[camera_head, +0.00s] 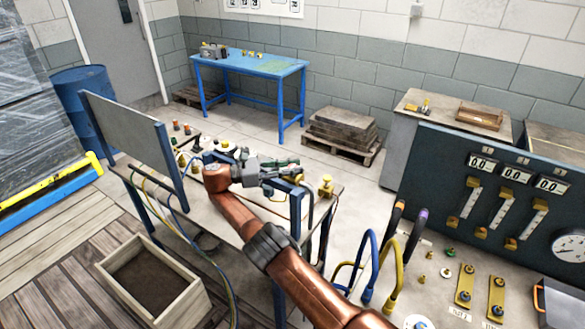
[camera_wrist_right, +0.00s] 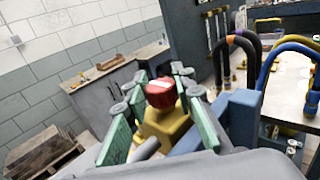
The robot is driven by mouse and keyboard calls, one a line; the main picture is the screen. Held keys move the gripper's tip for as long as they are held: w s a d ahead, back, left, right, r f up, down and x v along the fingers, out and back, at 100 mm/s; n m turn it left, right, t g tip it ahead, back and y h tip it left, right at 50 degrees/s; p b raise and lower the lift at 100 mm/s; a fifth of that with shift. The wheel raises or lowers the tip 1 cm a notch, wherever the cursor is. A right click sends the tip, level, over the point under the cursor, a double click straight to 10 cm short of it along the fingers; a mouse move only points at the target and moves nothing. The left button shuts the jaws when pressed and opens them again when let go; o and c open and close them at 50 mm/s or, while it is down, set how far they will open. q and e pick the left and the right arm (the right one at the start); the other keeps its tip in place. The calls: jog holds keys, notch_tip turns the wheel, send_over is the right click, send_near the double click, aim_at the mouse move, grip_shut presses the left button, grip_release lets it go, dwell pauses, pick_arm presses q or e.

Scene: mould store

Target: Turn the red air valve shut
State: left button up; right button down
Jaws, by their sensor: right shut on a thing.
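The red air valve shows in the right wrist view as a red knob (camera_wrist_right: 161,93) with a pale mark on top. It sits above a yellow body (camera_wrist_right: 166,126). My right gripper (camera_head: 284,170) is over the workbench (camera_head: 225,214) in the head view. In the wrist view its green-padded fingers stand on both sides of the valve, shut on it. The head view does not show the red knob clearly; the gripper covers that spot. I cannot tell how far the knob is turned. My left gripper is not in view.
A yellow fitting (camera_head: 326,187) stands on the bench just right of the gripper. A grey panel (camera_head: 132,140) rises at the bench's left. Blue and yellow hoses (camera_head: 371,262) and a dark gauge panel (camera_head: 492,190) stand to the right. A wooden box (camera_head: 185,303) is on the floor.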

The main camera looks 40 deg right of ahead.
aim_at(293, 166)
jog(key=c, duration=1.6)
grip_release()
notch_tip(293, 166, up, 10)
jog(key=shift+r, duration=0.1)
